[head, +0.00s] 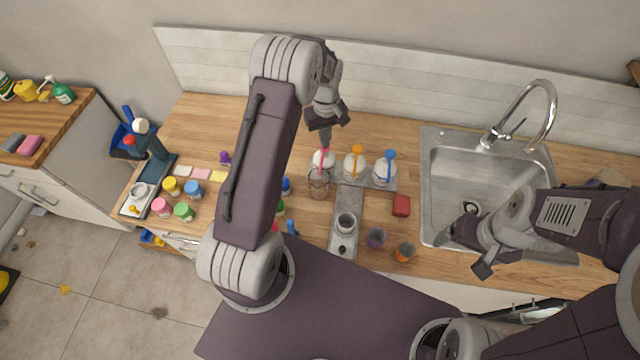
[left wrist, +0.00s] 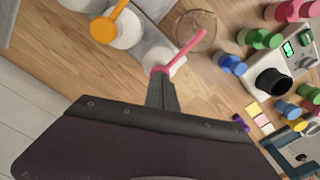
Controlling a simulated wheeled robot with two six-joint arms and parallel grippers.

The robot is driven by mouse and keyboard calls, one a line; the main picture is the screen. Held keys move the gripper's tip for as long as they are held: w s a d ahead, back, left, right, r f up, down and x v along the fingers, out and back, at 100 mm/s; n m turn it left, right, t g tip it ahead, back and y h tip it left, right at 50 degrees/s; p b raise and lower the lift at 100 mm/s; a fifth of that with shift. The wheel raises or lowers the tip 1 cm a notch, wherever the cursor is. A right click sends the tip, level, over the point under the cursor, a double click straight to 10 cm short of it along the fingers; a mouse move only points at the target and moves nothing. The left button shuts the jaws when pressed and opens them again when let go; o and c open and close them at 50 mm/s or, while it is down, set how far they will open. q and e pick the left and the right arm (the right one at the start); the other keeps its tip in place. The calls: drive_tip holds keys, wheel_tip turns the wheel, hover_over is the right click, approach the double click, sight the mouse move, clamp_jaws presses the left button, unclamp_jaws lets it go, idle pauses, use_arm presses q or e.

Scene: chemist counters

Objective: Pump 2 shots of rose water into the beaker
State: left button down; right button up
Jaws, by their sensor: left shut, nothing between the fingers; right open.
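A white bottle with a pink pump (head: 322,157) stands at the left of a row of three pump bottles; its pink spout (left wrist: 185,48) also shows in the left wrist view. The glass beaker (head: 319,186) stands in front of it, under the spout's end; its rim shows in the left wrist view (left wrist: 212,35). My left gripper (head: 325,138) is shut and empty, fingers pointing down just above the pink pump head. In the left wrist view its fingertips (left wrist: 161,75) meet the pump head; I cannot tell whether they press it. My right gripper (head: 468,252) is open and empty by the sink's front edge.
Orange (head: 356,160) and blue (head: 387,165) pump bottles stand close to the right. The sink (head: 470,180) is at right. My left arm hides part of the counter.

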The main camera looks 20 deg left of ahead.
use_arm(q)
drive_tip(key=shift+r+p, duration=1.15)
drive_tip(key=shift+r, duration=0.3)
drive_tip(key=shift+f, duration=0.15)
drive_tip(key=shift+f+b, duration=1)
drive_tip(key=shift+f, duration=0.4)
drive_tip(key=shift+r, duration=0.1)
drive_tip(key=shift+r+p, duration=0.55)
drive_tip(key=shift+p, duration=0.05)
drive_tip(key=shift+r+p, duration=0.55)
drive_tip(key=shift+r, duration=0.3)
